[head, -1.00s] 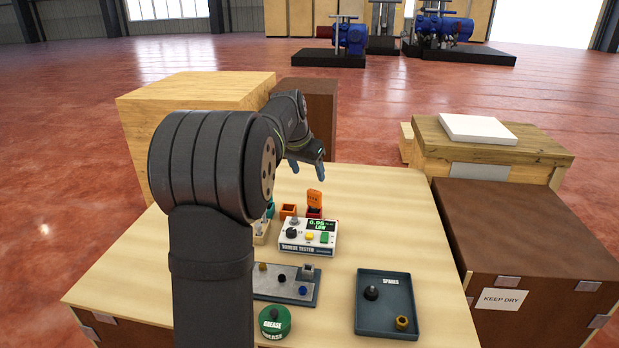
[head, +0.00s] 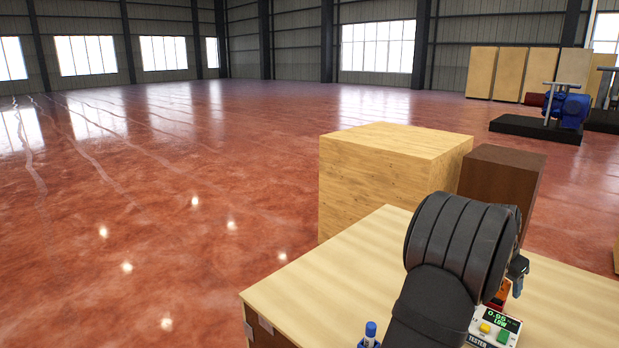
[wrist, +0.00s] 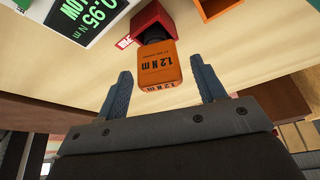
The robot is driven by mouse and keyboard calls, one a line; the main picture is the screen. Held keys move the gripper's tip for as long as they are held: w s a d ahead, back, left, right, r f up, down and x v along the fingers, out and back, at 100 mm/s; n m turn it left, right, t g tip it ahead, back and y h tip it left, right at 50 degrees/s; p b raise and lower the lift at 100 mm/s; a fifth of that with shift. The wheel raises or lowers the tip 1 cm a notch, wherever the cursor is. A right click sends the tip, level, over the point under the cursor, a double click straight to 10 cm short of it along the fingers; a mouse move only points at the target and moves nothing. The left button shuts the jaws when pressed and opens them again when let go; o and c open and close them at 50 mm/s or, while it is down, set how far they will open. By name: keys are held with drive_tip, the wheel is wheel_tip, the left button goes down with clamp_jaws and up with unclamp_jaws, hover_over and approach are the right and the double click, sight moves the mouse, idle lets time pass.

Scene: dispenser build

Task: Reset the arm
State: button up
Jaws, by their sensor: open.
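My gripper (wrist: 162,68) is open, with its two blue-grey fingers apart in the wrist view. An orange block (wrist: 158,62) marked 1.2 N m shows in the gap between the fingers, clear of both. Its dark end is at a red holder (wrist: 152,22); whether it sits fully inside is not clear. In the head view my gripper (head: 518,272) is small and partly hidden behind my arm, close to the orange block (head: 502,292).
A light wooden crate (head: 385,185) and a dark brown box (head: 502,188) stand behind the table (head: 320,285). A blue-capped item (head: 370,335) is at the bottom edge. An orange holder (wrist: 215,6) is at the wrist view's top. The table's left part is bare.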

drive_tip(key=shift+x, duration=1)
drive_tip(key=shift+r, duration=2)
